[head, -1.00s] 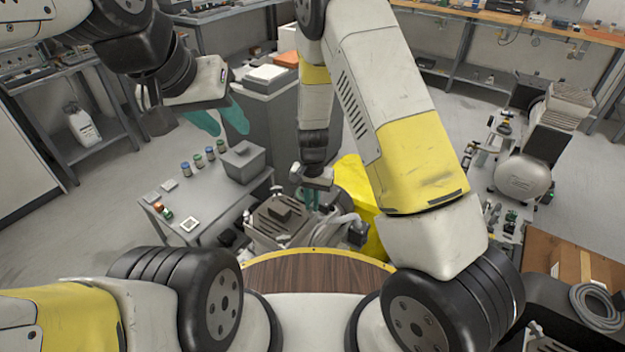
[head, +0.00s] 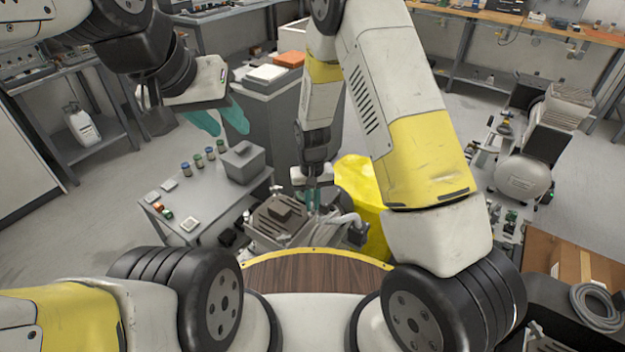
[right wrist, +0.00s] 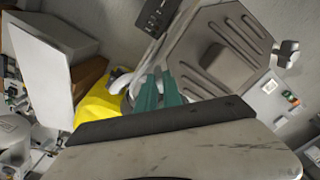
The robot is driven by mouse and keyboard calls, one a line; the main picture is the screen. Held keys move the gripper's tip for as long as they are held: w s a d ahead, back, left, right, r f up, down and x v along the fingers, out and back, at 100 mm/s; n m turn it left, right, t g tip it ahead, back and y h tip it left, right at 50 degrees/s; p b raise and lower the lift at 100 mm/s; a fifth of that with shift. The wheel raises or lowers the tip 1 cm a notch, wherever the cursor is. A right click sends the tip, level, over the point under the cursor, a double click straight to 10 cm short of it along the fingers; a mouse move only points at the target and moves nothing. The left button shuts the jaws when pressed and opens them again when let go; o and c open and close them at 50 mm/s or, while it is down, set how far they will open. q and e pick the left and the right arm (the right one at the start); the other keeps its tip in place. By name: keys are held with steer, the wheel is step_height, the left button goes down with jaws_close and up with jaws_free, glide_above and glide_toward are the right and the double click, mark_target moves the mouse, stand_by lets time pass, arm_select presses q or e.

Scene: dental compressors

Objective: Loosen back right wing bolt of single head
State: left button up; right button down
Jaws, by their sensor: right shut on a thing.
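The single head (head: 268,222) is a grey compressor head with a slotted top cover, low in the middle of the head view. In the right wrist view its cover (right wrist: 198,68) fills the upper middle. My right gripper (head: 313,198) points down at the cover's back right corner. Its teal fingers (right wrist: 160,90) are close together, shut on the back right wing bolt, which they hide. Another wing bolt (right wrist: 287,53) stands at another corner of the cover. My left gripper (head: 220,121) hangs at the upper left, fingers apart, empty and away from the head.
A grey side table (head: 205,205) with small jars and a grey box (head: 243,161) stands left of the head. A yellow object (head: 357,190) is close to the right of my right gripper. Another compressor (head: 525,175) stands farther right. Open floor lies at the left.

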steer(key=shift+w, duration=0.1)
steer(key=c, duration=1.5)
jaws_free()
steer(key=shift+r, duration=0.15)
step_height(320, 180, up, 8)
steer(key=shift+f, duration=0.2)
